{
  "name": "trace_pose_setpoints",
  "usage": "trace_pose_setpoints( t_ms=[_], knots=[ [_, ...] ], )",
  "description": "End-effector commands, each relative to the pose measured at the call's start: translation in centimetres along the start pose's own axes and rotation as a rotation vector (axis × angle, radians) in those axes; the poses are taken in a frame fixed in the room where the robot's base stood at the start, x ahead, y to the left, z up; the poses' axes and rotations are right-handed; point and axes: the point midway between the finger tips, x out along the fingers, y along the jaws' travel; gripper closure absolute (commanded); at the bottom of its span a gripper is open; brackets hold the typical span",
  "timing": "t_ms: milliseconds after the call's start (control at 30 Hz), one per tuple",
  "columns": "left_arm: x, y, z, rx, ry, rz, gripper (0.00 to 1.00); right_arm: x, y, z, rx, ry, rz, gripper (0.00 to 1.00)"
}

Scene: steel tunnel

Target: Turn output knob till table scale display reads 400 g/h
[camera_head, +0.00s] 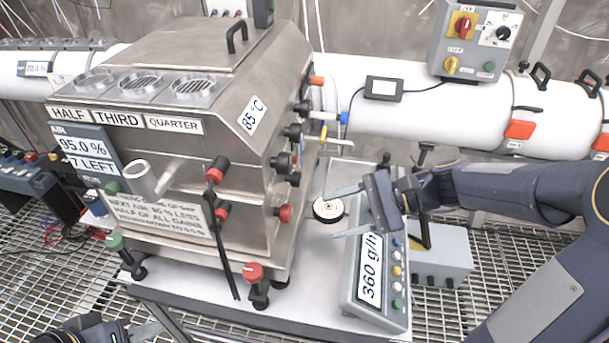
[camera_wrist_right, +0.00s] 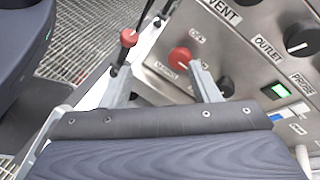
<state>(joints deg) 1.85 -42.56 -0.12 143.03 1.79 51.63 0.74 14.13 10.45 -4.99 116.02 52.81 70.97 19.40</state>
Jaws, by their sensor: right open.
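The table scale (camera_head: 352,285) stands on the right part of the bench, and its tilted display (camera_head: 370,270) reads 360 g/h. My right gripper (camera_head: 333,214) is open and empty, above the scale and beside the steel machine. In the right wrist view its two fingers (camera_wrist_right: 158,68) point at the machine's panel. A red knob (camera_wrist_right: 181,57) shows beyond and between them, apart from the fingers. A black knob (camera_wrist_right: 302,38) near the label OUTLET is farther right. I cannot tell which knob is the output knob. My left gripper (camera_head: 146,332) is only partly in view at the bottom left.
The steel machine (camera_head: 190,90) fills the left of the bench, with several red and black knobs on its right side. A grey control box (camera_head: 474,40) hangs at the top right, before a white pipe.

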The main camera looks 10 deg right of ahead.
Motion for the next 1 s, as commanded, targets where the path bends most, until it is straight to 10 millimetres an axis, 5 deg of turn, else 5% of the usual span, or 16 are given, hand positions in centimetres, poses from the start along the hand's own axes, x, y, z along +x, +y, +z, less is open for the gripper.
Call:
trace_pose_setpoints(
  t_ms=[200,400,567,1000],
  knots=[
    [-0.8,0.4,-0.4,0.0,0.0,0.0,0.64,0.8,-5.3,-6.5,0.384,-0.201,-0.206,0.44],
    [-1.0,0.5,-0.5,0.0,0.0,0.0,0.64,0.9,-7.0,-10.2,0.536,-0.289,-0.31,0.44],
    [-1.3,0.6,-0.7,0.0,0.0,0.0,0.64,1.6,-7.6,-10.4,0.56,-0.305,-0.326,0.44],
    [-2.8,1.3,-1.4,0.0,0.0,0.0,0.64,7.3,-9.9,-9.2,0.557,-0.302,-0.324,0.44]
  ],
)
